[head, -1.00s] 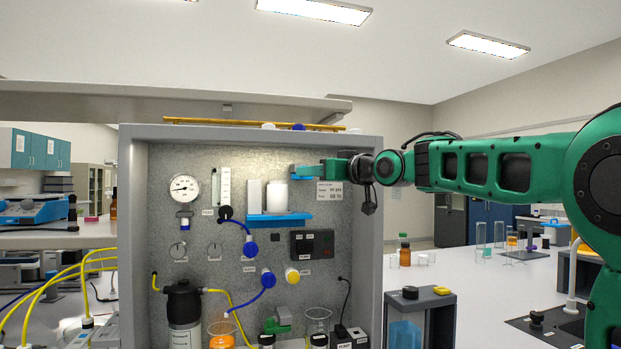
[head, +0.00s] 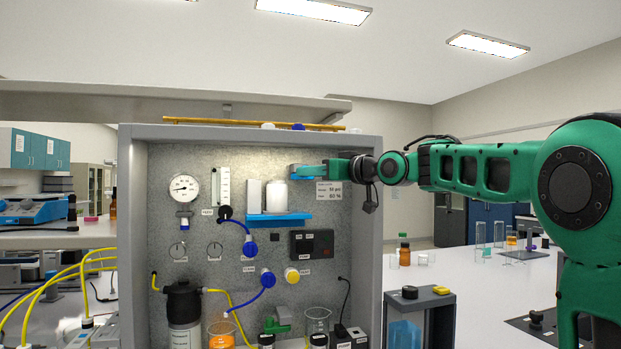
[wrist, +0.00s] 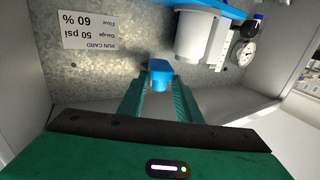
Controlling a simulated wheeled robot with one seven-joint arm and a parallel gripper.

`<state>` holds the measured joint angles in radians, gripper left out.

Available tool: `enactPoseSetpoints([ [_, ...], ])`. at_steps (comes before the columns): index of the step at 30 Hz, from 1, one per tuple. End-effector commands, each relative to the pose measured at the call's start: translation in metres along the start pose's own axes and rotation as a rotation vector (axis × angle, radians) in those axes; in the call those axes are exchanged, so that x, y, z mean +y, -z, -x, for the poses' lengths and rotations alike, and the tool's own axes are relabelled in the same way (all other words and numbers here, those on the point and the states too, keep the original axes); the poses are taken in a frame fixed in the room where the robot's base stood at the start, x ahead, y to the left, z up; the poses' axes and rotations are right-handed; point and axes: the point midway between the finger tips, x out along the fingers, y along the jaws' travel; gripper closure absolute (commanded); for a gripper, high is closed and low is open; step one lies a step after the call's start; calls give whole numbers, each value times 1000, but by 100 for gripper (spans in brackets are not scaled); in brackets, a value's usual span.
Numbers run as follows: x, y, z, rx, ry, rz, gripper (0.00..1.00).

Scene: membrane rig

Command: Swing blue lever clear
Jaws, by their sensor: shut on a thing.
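The blue lever (head: 297,168) is at the upper middle of the grey panel, just above a white cylinder (head: 276,194). My gripper (head: 308,172) reaches in from the right, past the panel's right side wall. In the wrist view the lever (wrist: 160,70) sits between the two green fingertips (wrist: 160,85), which are shut on it. The fingers hide part of the lever, and its pivot cannot be made out.
A blue shelf (head: 280,219) sits below the cylinder. The cabinet's right wall (head: 369,250) stands beneath my wrist. A run card (head: 328,190) is close below my gripper. A gauge (head: 184,187) and flowmeter (head: 223,187) are to the left.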

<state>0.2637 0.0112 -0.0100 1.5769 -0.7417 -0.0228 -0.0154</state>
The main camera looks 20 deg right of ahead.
Motion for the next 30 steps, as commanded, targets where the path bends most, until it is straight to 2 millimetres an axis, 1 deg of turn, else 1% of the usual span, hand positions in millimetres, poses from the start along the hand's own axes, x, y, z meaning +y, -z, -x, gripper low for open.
enactPoseSetpoints([
  [3,6,1,0,3,58,2,92],
  [9,10,1,0,4,138,2,92],
  [21,8,1,2,2,162,3,92],
  [22,8,1,2,2,162,3,67],
  [23,8,1,2,2,162,3,63],
  [30,10,1,1,1,160,2,63],
])
